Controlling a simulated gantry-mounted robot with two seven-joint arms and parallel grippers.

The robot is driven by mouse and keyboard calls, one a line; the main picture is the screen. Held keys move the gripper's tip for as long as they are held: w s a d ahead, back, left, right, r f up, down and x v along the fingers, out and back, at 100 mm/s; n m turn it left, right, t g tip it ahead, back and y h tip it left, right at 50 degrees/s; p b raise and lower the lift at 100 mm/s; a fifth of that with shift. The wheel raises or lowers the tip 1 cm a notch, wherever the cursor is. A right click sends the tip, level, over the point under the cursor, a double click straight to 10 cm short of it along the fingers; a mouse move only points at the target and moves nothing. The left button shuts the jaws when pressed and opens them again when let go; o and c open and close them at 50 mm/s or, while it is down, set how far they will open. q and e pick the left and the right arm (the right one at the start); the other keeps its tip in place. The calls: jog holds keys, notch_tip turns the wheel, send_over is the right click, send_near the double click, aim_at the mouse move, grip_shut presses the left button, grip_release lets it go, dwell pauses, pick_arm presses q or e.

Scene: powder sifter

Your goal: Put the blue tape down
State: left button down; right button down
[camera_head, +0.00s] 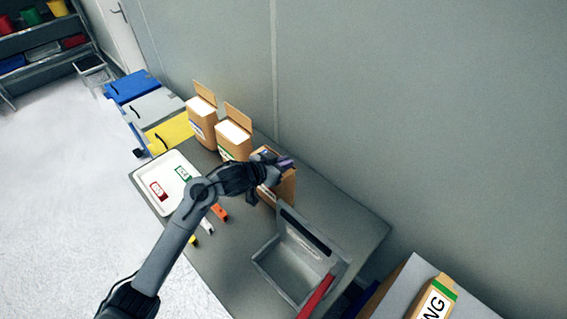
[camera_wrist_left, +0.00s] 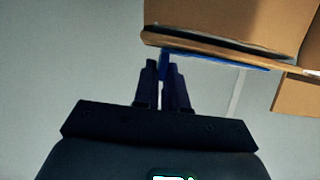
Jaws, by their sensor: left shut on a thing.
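My left gripper (camera_head: 284,163) reaches the top of the nearest open cardboard box (camera_head: 289,190). Its fingers (camera_wrist_left: 164,76) are shut on a thin blue thing in the left wrist view, which I take to be the blue tape (camera_wrist_left: 225,63). The blue strip runs from between the fingertips along the edge of a brown cardboard surface (camera_wrist_left: 230,20). Most of the tape is hidden by the fingers and the cardboard, so I cannot tell whether it touches the box. My right gripper is not in view.
Two more cardboard boxes (camera_head: 235,141) (camera_head: 202,126) stand along the wall. A white tray (camera_head: 144,183) with red and green labels lies left of my arm. Small coloured items (camera_head: 220,212) lie near it. A grey open bin (camera_head: 279,281) stands at the front.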

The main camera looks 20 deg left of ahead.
pick_arm(q)
jog(key=c, duration=1.2)
grip_release()
jog(key=shift+s+a+r, duration=0.15)
jog(key=shift+s+r, duration=0.1)
jog(key=shift+s, duration=0.05)
jog(key=p+v, duration=0.2)
jog(key=v, duration=0.9)
jog(key=s+f+n+g+y, duration=0.1)
jog(key=s+f+g, duration=0.1)
jog(key=s+f, duration=0.3)
jog(key=s+d+f+g+y, duration=0.1)
jog(key=s+f, duration=0.4)
jog(key=s, duration=0.9)
jog(key=s+d+f+n+g+y, duration=0.1)
jog(key=s+f+g+y, duration=0.2)
jog(key=s, duration=0.7)
jog(key=shift+s+f+n+g, duration=0.25)
jog(key=shift+f+n+g, duration=0.05)
jog(key=shift+f+g, duration=0.65)
